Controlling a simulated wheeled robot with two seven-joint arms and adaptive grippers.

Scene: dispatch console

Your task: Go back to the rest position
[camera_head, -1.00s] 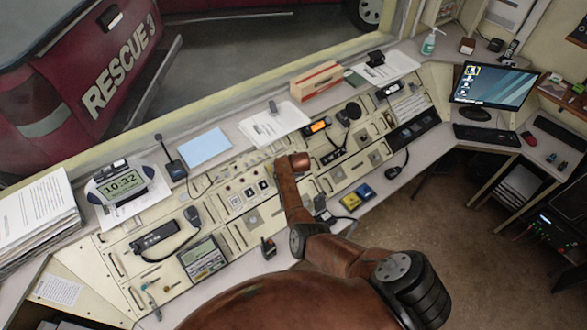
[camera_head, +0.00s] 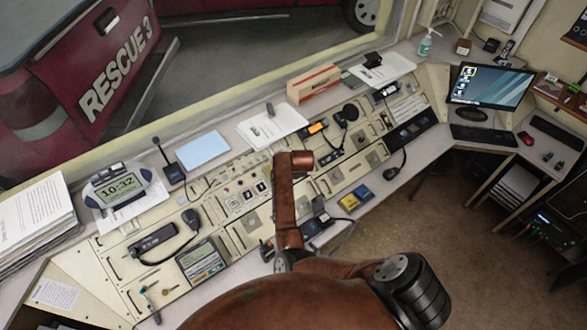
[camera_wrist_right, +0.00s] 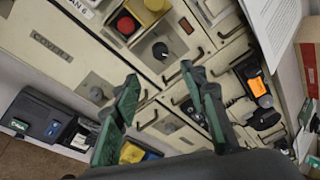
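My reddish-brown arm (camera_head: 288,205) reaches from the bottom of the head view up over the middle of the console (camera_head: 235,262). Its gripper is hidden in that view. In the right wrist view my right gripper (camera_wrist_right: 159,77) has its two green fingers spread apart, with nothing between them. It is over the console panel, near a black knob (camera_wrist_right: 160,51) and a red button (camera_wrist_right: 126,24). I cannot tell how far above the panel it is. My left gripper is in neither view.
A monitor (camera_head: 491,86) stands at right. Open floor (camera_head: 440,225) lies in front of the console.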

